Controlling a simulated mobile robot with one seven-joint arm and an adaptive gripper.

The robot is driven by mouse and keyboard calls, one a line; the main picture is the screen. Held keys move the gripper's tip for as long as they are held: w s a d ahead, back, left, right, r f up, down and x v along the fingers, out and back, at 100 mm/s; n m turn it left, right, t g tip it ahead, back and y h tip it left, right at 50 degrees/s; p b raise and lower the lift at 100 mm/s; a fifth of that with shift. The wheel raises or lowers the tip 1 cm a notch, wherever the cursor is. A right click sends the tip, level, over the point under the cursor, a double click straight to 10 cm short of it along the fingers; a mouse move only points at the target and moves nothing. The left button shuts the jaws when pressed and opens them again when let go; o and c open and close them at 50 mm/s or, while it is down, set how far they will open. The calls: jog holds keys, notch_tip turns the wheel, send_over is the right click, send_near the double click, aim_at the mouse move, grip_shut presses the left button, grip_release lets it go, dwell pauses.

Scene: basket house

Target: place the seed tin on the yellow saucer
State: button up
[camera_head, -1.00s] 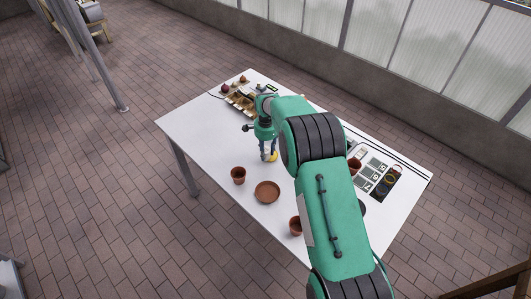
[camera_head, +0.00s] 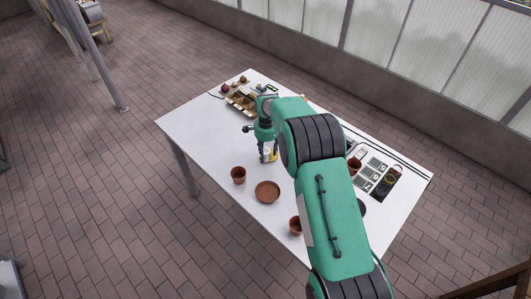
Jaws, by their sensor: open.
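My gripper (camera_head: 268,156) is low over the middle of the white table, pointing down, with its fingers open. A small yellow and pale thing (camera_head: 271,153) shows between and beside the fingers. It is too small and too covered to tell whether it is the yellow saucer, the seed tin or both together. I cannot make out the seed tin separately anywhere else on the table. My green arm hides part of the table to the right of the gripper.
A brown saucer (camera_head: 267,192) and terracotta pots (camera_head: 238,175) (camera_head: 295,226) stand at the front. Another pot (camera_head: 354,166) is near number cards (camera_head: 377,164) and a dark device (camera_head: 384,183) at right. A divided tray (camera_head: 241,104) is at the back. The table's left front (camera_head: 200,140) is clear.

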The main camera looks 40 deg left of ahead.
aim_at(266, 150)
notch_tip(266, 150, up, 12)
jog(key=shift+r+p, duration=0.15)
jog(key=shift+p, duration=0.2)
dwell(0.4)
dwell(0.5)
dwell(0.4)
